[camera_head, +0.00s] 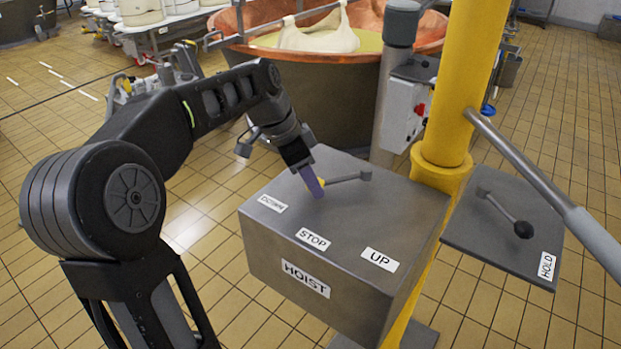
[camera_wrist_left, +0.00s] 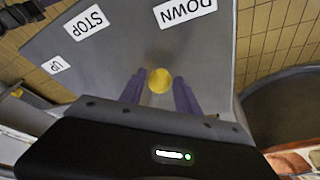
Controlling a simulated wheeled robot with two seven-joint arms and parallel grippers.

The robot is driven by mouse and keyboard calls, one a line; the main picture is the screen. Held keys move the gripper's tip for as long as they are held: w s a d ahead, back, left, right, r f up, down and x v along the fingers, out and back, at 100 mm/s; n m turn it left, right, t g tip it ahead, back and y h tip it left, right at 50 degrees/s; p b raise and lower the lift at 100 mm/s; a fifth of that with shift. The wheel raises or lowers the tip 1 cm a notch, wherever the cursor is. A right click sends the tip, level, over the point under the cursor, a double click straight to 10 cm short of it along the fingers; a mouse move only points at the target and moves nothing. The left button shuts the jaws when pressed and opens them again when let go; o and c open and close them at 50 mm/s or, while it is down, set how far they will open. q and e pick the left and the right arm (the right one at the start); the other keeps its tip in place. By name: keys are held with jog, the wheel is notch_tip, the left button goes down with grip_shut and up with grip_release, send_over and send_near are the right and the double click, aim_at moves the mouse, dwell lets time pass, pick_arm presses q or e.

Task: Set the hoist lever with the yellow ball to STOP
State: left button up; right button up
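The hoist lever (camera_head: 346,178) lies over the top of a grey box marked HOIST, its pivot near the back. Its arm points left, roughly toward the DOWN label (camera_head: 271,203). The STOP label (camera_head: 313,239) is at the middle of the front edge and the UP label (camera_head: 380,259) to its right. In the left wrist view the yellow ball (camera_wrist_left: 160,80) sits between the two purple fingers of my left gripper (camera_wrist_left: 157,92), with gaps on both sides. In the head view the left gripper (camera_head: 313,183) partly hides the ball. My right gripper is not in view.
A second lever with a black ball (camera_head: 523,229) is on a grey plate marked HOLD at right. A yellow post (camera_head: 465,90) and a grey bar (camera_head: 540,180) stand beside the box. A copper vat (camera_head: 330,100) is behind. Tiled floor is clear at lower left.

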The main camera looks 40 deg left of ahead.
pick_arm(q)
grip_shut()
dwell(1.1)
